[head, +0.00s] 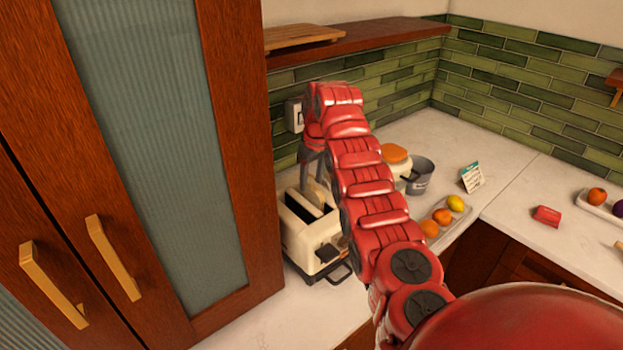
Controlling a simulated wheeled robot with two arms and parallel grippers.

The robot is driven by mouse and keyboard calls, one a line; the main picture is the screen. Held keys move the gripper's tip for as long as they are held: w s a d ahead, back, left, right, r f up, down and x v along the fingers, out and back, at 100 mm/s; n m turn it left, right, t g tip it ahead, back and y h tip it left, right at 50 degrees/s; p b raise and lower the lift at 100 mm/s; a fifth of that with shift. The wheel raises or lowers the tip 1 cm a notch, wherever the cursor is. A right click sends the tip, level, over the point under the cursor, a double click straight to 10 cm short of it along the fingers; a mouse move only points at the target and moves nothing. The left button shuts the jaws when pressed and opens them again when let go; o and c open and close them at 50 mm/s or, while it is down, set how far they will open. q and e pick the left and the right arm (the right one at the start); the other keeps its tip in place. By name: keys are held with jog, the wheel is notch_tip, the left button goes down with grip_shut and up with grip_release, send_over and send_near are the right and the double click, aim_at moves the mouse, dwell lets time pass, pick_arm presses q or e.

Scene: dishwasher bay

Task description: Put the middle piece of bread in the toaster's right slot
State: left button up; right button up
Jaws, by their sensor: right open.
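The cream toaster (299,234) stands on the counter next to the tall cabinet, with its slots facing up and its lever on the near side. A tan piece of bread (319,194) shows upright at the toaster's top, seemingly in the right slot; how deep it sits is hard to tell. My right gripper (313,180) points down over the toaster, its fingers open about the bread's top. My right arm hides part of the toaster's right side. No other bread is in view. My left gripper is not in view.
The tall wooden cabinet (235,130) stands close on the left. A jar with an orange lid (396,154), a grey pot (421,175), a small card (472,178) and a fruit tray (458,219) are right of my arm. A wooden shelf (370,38) hangs above.

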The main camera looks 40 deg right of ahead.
jog(key=shift+s+r+b, duration=0.2)
jog(key=shift+r+b, duration=0.3)
jog(key=shift+r, duration=0.8)
jog(key=shift+s+r+b, duration=0.2)
jog(key=shift+r+b, duration=0.25)
jog(key=shift+r, duration=0.85)
notch_tip(320, 180, up, 12)
jog(key=s+p, duration=0.2)
jog(key=p, duration=0.6)
jog(key=shift+p, duration=0.4)
jog(key=shift+w+d+f, duration=0.1)
jog(key=shift+w, duration=0.05)
